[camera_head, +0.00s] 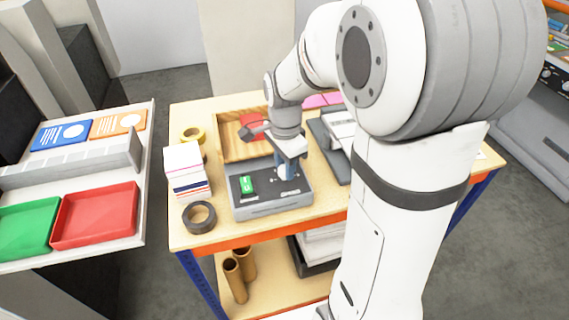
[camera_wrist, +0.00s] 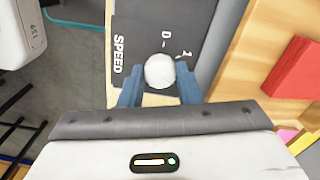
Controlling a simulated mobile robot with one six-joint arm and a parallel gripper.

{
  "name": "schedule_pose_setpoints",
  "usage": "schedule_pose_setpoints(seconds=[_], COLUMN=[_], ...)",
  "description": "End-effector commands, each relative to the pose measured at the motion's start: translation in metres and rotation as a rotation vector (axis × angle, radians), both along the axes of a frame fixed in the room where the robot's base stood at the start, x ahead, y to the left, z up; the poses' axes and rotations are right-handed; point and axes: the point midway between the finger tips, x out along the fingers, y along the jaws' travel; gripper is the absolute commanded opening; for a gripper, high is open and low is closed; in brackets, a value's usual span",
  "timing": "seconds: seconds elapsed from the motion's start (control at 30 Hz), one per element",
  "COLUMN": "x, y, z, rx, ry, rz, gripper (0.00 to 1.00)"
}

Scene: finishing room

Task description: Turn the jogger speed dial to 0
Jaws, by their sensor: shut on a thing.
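The jogger is a low grey box (camera_head: 272,207) with a dark top panel at the front of the wooden table. Its speed dial is a white round knob, seen in the wrist view (camera_wrist: 159,68) beside the printed word SPEED and small scale marks. In the head view the dial (camera_head: 285,172) is partly hidden by my gripper. My gripper (camera_wrist: 160,82), with blue fingers, comes down from above and is shut on the dial, one finger on each side. I cannot make out a pointer on the dial, so its setting is unclear.
A green switch (camera_head: 246,186) sits left of the dial on the same panel. A wooden tray (camera_head: 228,137) with a red item is behind. A paper stack (camera_head: 186,169) and a dark tape roll (camera_head: 199,217) stand left. A grey device (camera_head: 330,150) is at the right.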

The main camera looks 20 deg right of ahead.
Motion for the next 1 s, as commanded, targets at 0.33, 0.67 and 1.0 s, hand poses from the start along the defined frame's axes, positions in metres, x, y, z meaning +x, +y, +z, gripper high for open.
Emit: schedule_pose_setpoints(seconds=[0.33, 0.67, 1.0], x=[0.0003, 0.0004, 0.0004], y=[0.0011, 0.0012, 0.0011], z=[-0.0002, -0.0002, 0.0000], rx=[0.000, 0.001, 0.001], ry=[-0.001, -0.002, -0.001], rz=[0.191, 0.500, 0.822], gripper=[0.07, 0.07, 0.07])
